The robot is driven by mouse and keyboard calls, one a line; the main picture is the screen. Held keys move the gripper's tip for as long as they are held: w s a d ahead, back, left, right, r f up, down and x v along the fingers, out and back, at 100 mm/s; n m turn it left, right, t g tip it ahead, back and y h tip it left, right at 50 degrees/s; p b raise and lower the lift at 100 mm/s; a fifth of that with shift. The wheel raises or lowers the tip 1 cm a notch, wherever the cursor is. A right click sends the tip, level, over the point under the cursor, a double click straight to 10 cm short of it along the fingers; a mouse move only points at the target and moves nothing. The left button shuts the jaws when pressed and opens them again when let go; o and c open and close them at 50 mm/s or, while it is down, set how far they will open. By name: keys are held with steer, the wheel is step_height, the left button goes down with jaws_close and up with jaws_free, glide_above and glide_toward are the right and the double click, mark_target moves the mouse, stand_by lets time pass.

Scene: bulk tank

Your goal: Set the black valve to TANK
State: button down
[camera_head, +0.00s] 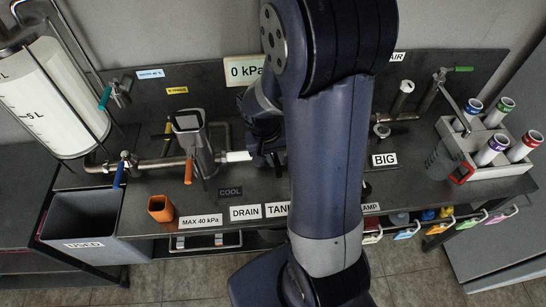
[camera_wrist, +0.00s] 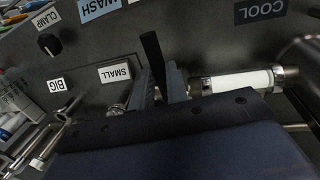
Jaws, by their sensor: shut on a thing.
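The black valve's handle (camera_wrist: 151,48) stands up between the fingers of my gripper (camera_wrist: 162,85) in the wrist view. The gripper is shut on it. Most of the valve body is hidden behind the fingers and wrist. In the head view my arm covers the valve, and the gripper (camera_head: 266,140) shows only partly, right of a short white pipe section (camera_head: 237,156). The same white section shows in the wrist view (camera_wrist: 240,81). The TANK label (camera_head: 278,210) lies on the bench front, partly covered by my arm. Which label the handle points at cannot be told.
DRAIN (camera_head: 245,212) and MAX 40 kPa (camera_head: 200,221) labels lie left of TANK. Pipework with an orange handle (camera_head: 188,171) and a blue handle (camera_head: 119,174) stands left. A bottle rack (camera_head: 488,172) stands at right. A black CLAMP knob (camera_wrist: 49,44) shows in the wrist view.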

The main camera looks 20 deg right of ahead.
stand_by(0.4)
steer(key=c, duration=1.4)
jaws_free()
steer(key=r, duration=0.3)
steer(key=a+r, duration=0.1)
steer(key=r, duration=0.3)
steer(key=a+r, duration=0.1)
steer(key=r, duration=0.2)
steer(key=shift+w+r, duration=0.3)
steer(key=shift+r, duration=0.05)
steer(key=f, duration=0.3)
steer(key=d+f, duration=0.1)
steer(key=f, duration=0.3)
steer(key=d+f, duration=0.1)
steer(key=f, duration=0.3)
steer(key=shift+s, duration=0.35)
steer(key=shift+r, duration=0.15)
steer(key=shift+w+r, duration=0.1)
